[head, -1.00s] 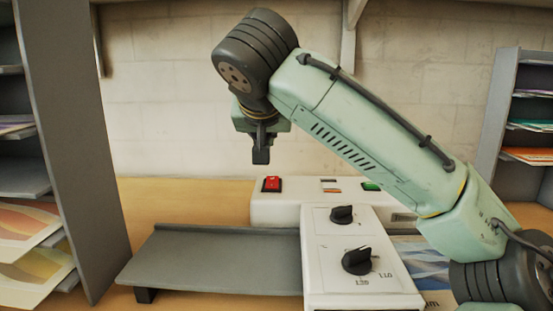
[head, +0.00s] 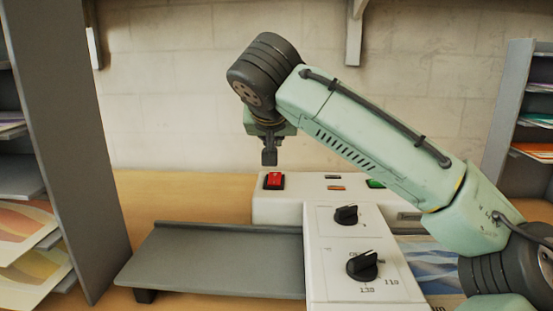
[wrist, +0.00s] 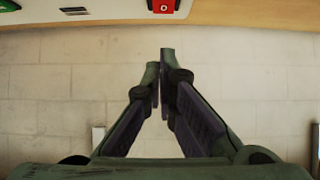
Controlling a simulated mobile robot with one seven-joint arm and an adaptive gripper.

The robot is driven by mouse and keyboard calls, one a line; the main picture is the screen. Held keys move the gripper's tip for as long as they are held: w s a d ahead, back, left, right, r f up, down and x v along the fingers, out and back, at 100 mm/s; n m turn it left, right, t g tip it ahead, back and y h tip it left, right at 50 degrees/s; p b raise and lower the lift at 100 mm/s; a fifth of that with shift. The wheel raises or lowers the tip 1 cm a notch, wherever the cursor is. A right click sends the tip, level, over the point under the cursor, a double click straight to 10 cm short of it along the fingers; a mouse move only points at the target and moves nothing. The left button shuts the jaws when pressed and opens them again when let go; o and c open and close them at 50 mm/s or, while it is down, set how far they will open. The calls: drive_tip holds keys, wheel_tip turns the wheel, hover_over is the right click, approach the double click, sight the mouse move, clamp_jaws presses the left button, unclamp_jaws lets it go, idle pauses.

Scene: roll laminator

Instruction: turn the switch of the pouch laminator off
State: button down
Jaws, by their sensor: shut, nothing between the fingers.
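The pouch laminator (head: 290,211) is a white machine on the wooden table. A red rocker switch (head: 273,180) is on its back left top; it also shows at the top edge of the wrist view (wrist: 164,5), with a white ring mark on it. My gripper (head: 269,160) is shut and empty. It points down just above and behind the red switch in the head view, with a small gap between them. In the wrist view my gripper (wrist: 163,60) has its fingertips together, apart from the switch.
A green button (head: 376,184) and two black knobs (head: 346,215) are on the laminator. A grey feed tray (head: 215,262) extends left. Grey shelves with paper stand at the left (head: 75,130) and right (head: 512,110). A pale block wall is behind.

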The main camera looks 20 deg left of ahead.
drive_tip(key=p, duration=0.2)
hover_over(276, 178)
drive_tip(key=f, duration=0.3)
drive_tip(key=shift+s+d, duration=0.15)
drive_tip(key=shift+d, duration=0.05)
drive_tip(key=shift+w+a+f, duration=0.1)
drive_tip(key=shift+f, duration=0.95)
drive_tip(key=shift+w+a+f, duration=0.1)
drive_tip(key=shift+f, duration=0.9)
drive_tip(key=shift+s, duration=0.1)
